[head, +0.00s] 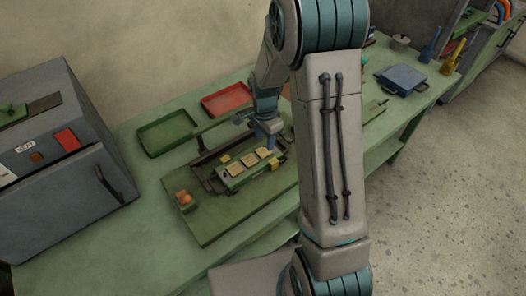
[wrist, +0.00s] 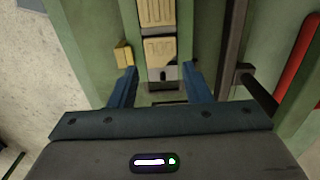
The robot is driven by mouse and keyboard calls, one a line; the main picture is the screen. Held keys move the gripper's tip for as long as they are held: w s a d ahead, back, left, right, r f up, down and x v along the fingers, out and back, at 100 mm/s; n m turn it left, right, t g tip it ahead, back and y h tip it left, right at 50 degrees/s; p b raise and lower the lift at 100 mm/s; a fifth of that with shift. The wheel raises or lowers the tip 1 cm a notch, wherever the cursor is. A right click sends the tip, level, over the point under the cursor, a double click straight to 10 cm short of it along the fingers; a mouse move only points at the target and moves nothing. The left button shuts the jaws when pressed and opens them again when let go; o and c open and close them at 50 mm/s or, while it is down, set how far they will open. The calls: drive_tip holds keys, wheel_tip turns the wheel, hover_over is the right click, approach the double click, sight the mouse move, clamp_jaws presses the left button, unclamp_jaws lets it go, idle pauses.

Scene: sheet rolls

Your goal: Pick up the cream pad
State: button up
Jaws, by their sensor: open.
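Several cream pads lie in a row on a narrow green holder in the head view, one of them near its middle (head: 250,160). In the wrist view, a cream pad with faint raised marks (wrist: 160,48) lies just ahead of my gripper's fingertips, with another ribbed cream pad (wrist: 157,12) beyond it. My gripper (wrist: 160,72) is open and empty. Its two blue fingers stand on either side of the holder's line, near a small grey-white piece (wrist: 162,73). In the head view my gripper (head: 267,140) is above the holder's far end; the fingertips are hard to make out.
A yellow block (wrist: 123,54) sits beside the holder. A dark rail (wrist: 233,45) runs along the right. A green tray (head: 167,133) and a red tray (head: 226,99) lie behind on the green bench. A grey heater box (head: 65,200) stands left; a blue case (head: 401,80) lies right.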

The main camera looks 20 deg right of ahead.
sight(264, 151)
drive_tip(key=shift+f+p, duration=0.7)
drive_tip(key=shift+f, duration=1.65)
drive_tip(key=c, duration=0.6)
drive_tip(key=shift+w+r+b, duration=0.15)
drive_tip(key=shift+r+b, duration=0.15)
drive_tip(key=shift+r, duration=0.3)
wheel_tip(264, 151, up, 2)
drive_tip(key=shift+r+b, duration=0.2)
drive_tip(key=shift+b, duration=0.15)
drive_tip(key=s+d+r+b, duration=0.2)
drive_tip(key=s+d+r, duration=0.3)
drive_tip(key=d, duration=0.5)
wheel_tip(264, 151, up, 2)
drive_tip(key=shift+s+d+r, duration=0.2)
